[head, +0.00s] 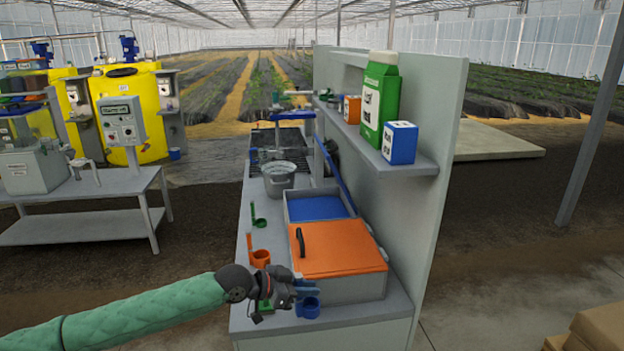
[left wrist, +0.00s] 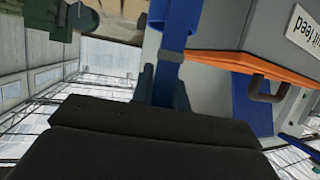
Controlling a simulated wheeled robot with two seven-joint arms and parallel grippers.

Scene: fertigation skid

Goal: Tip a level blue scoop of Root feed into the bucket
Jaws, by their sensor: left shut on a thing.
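My left gripper (head: 294,287) is shut on the blue scoop (head: 308,307), low over the near end of the bench. In the left wrist view the blue handle (left wrist: 178,25) runs up from between the fingers (left wrist: 162,85). The inside of the scoop's cup is not clear. The grey bucket (head: 279,180) stands upright farther back on the bench. Between them is a grey bin with a blue inner surface (head: 317,207); I cannot tell whether that is feed or a lid. No Root feed label is readable. My right gripper is not in view.
A bin with an orange handled lid (head: 337,250) stands nearest. An orange scoop (head: 261,256) and a green scoop (head: 258,222) stand along the bench's left edge. A shelf (head: 377,150) overhangs at right, holding a green carton (head: 378,100) and a blue-and-white box (head: 399,143).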

